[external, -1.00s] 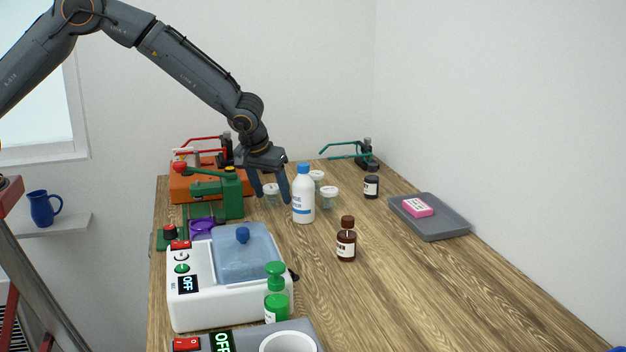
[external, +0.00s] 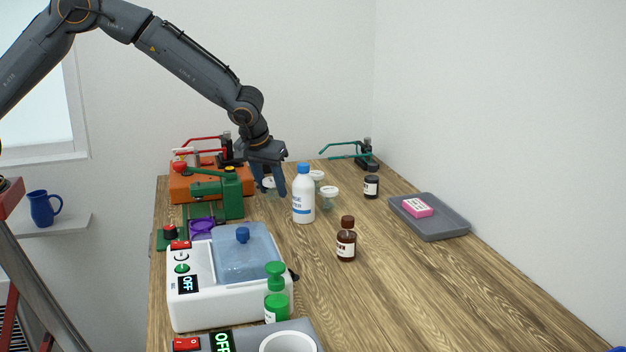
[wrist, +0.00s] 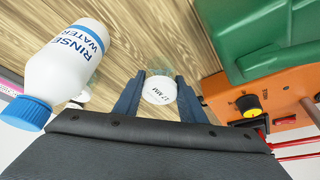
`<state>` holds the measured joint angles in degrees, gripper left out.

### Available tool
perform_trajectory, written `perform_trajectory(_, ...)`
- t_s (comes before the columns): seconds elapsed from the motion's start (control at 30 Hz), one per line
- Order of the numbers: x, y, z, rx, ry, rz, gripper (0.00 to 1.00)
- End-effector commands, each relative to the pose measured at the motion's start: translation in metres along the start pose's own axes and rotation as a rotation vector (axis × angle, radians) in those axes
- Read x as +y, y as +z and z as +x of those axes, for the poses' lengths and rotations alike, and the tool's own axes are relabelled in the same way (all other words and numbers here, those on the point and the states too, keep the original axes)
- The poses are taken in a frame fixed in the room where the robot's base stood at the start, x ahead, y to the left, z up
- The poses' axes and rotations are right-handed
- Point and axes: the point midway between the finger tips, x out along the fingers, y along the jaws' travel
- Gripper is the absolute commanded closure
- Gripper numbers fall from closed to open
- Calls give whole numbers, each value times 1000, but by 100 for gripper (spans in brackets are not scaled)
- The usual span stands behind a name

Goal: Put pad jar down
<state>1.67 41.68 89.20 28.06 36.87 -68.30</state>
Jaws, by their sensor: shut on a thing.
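My gripper (wrist: 156,88) is shut on a small clear jar (wrist: 160,73) with a white lid, held between its two fingers in the wrist view. The lid carries dark print that is hard to read. In the external view the held jar (external: 268,185) is partly hidden by the fingers of my gripper (external: 268,188), at the far left part of the bench. I cannot tell whether its base touches the wood. Two similar white-lidded jars stand to the right, a rear one (external: 317,176) and a nearer one (external: 329,192).
A rinse water bottle (external: 303,198) stands close to my gripper's right. The green device (external: 229,193) and orange device (external: 181,188) are close on its left. A brown bottle (external: 346,241), a dark jar (external: 371,187) and a grey tray (external: 445,227) are farther right. The right foreground is bare.

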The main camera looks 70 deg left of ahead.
Motion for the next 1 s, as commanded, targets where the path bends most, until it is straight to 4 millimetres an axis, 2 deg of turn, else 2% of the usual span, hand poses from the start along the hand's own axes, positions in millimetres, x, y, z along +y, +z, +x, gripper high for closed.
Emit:
perform_trajectory(0.2,2,-18,-39,3,4,-2,85)
perform_trajectory(0.47,1,-32,-75,2,2,-1,85)
perform_trajectory(0.9,1,-71,-171,2,3,-2,85)
perform_trajectory(0.97,1,-76,-182,3,4,-1,85)
perform_trajectory(1.0,9,-74,-179,-2,8,21,85)
